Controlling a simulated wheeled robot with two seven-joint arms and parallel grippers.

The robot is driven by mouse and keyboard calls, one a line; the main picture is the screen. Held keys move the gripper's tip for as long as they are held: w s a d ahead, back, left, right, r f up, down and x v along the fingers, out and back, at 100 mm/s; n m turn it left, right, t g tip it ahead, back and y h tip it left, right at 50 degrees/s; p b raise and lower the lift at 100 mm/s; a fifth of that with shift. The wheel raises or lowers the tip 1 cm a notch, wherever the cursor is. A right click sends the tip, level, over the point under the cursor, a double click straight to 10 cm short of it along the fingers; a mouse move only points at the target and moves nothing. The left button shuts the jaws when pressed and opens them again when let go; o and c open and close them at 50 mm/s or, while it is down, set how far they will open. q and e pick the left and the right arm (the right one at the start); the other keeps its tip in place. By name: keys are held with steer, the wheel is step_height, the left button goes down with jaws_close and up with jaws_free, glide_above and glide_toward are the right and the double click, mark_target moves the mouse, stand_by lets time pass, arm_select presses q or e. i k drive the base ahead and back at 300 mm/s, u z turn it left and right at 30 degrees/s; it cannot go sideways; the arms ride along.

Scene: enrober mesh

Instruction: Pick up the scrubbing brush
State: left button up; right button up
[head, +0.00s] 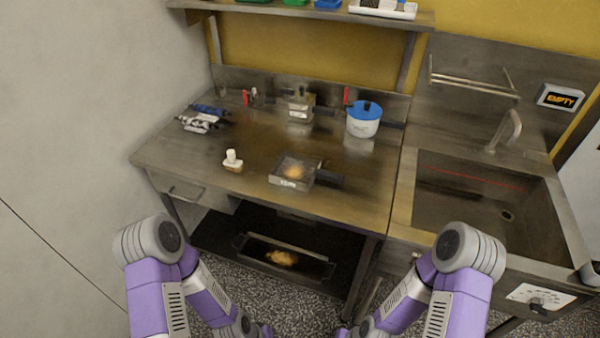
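A small object with a white knob on top and a tan base, which looks like the scrubbing brush (232,159), stands upright on the steel worktable (215,180), left of a shallow metal pan. My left gripper (266,331) and my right gripper (343,332) only just show at the bottom edge of the head view. Both are low in front of the table, well apart from the brush. Most of each gripper is cut off, so I cannot see whether the fingers are open or shut.
A square metal pan (293,171) with brown residue lies right of the brush. A sink (485,205) is at right. A tray (310,263) lies below.

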mark_target(231, 162)
steer(key=u, duration=2.25)
steer(key=i, duration=1.2)
steer(key=z, duration=3.25)
